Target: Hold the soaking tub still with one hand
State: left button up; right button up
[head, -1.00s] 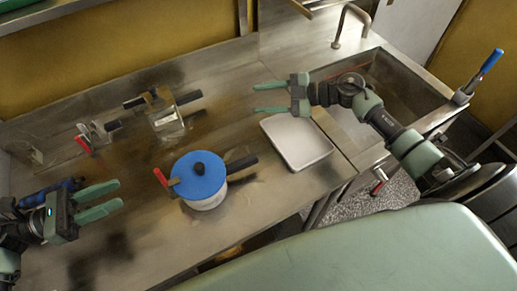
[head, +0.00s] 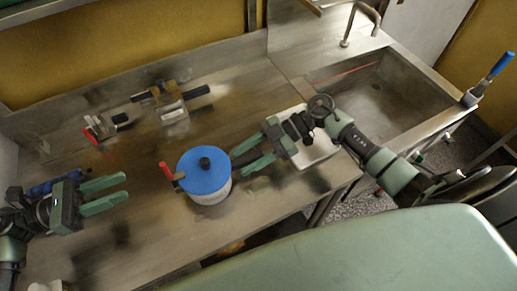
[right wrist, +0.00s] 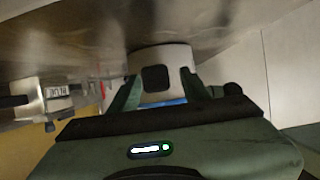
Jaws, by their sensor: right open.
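The soaking tub (head: 212,194) is a round white tub with a blue lid (head: 203,172) and a black knob. It stands upright on the steel counter, with a red-tipped handle on its left and a black handle (head: 245,146) on its right. My right gripper (head: 240,162) is open at the tub's right side, its fingers pointing at the tub around the black handle. In the right wrist view the tub (right wrist: 160,58) appears upside down, with the square handle end between the fingers (right wrist: 158,92). Contact cannot be told. My left gripper (head: 125,188) is open and empty, left of the tub.
A white tray (head: 322,155) lies partly under my right arm. A metal block with black handles (head: 173,112) and a small red-handled item (head: 92,135) stand behind the tub. A blue-handled item (head: 42,188) lies behind my left gripper. The sink (head: 385,95) is at right.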

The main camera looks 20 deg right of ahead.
jog(key=shift+x, duration=1.2)
grip_shut()
